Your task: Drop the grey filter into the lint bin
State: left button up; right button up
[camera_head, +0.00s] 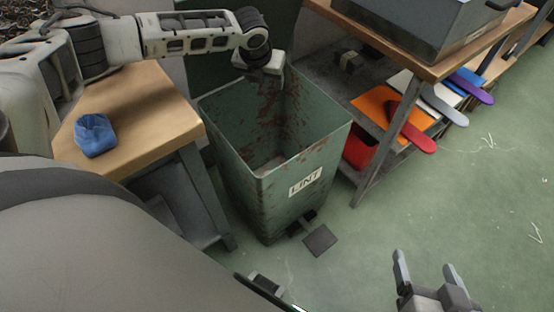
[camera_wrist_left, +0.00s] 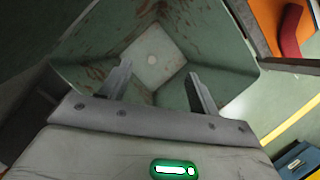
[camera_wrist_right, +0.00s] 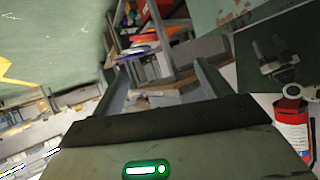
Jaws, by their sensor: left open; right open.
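The lint bin (camera_head: 305,203) is a green, rust-stained open box with a LINT label, standing on the floor between two tables. Its inside walls (camera_wrist_left: 215,35) fill the left wrist view. A pale grey square (camera_wrist_left: 165,50) with a small light round spot lies at the bottom; I cannot tell whether it is the grey filter or the bare bin floor. My left gripper (camera_wrist_left: 158,72) is open and empty, pointing down over the bin's mouth. In the head view its fingers are hard to make out. My right gripper (camera_head: 425,262) is open and empty over the floor, right of the bin.
A wooden table (camera_head: 150,115) with a blue cloth bundle (camera_head: 95,136) stands left of the bin. A shelved bench (camera_head: 440,62) stands right, with colored boards (camera_head: 385,108) and a red container (camera_head: 358,152) below. A pedal (camera_head: 320,240) juts from the bin's foot.

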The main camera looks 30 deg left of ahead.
pick_arm(q)
jog(key=p+v, duration=0.2)
jog(key=v, duration=1.1)
